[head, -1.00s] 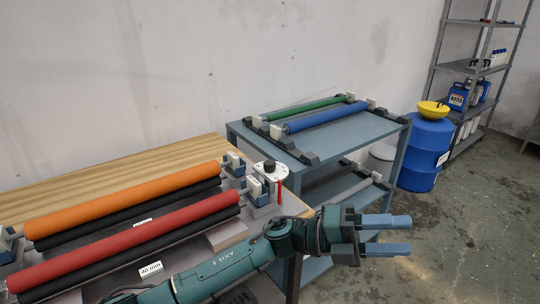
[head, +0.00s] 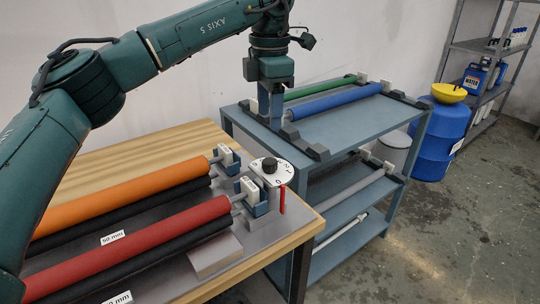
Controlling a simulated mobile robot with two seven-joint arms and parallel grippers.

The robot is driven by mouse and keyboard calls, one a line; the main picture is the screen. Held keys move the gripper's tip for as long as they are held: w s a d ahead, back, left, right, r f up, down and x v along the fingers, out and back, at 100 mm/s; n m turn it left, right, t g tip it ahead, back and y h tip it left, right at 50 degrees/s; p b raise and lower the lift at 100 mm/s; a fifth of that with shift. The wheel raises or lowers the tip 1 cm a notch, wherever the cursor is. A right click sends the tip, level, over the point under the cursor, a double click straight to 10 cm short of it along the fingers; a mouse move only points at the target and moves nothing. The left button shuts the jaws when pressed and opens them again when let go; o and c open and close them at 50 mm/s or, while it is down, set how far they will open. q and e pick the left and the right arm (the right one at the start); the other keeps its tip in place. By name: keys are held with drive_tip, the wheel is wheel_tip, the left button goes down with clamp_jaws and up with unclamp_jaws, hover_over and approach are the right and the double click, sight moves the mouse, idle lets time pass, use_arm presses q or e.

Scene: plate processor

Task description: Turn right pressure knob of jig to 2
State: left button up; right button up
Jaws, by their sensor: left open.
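The jig (head: 215,256) carries an orange roller (head: 125,200) and a red roller (head: 140,250), each beside a black one. My left gripper (head: 270,122) hangs fingers down, above the knob in the picture and apart from it. It is open and empty, though its fingers overlap from this angle. I cannot read the knob's setting. My right gripper is out of view.
The wooden table (head: 155,152) ends just right of the dial. A blue-grey shelf cart (head: 350,118) holding green and blue rollers stands behind it. A blue barrel (head: 440,137) and a metal rack (head: 475,48) are farther right. My left arm spans the upper left.

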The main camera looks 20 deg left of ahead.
sight(270, 161)
use_arm(q)
wheel_tip(270, 161, down, 12)
drive_tip(key=shift+r, duration=0.2)
drive_tip(key=c, duration=1)
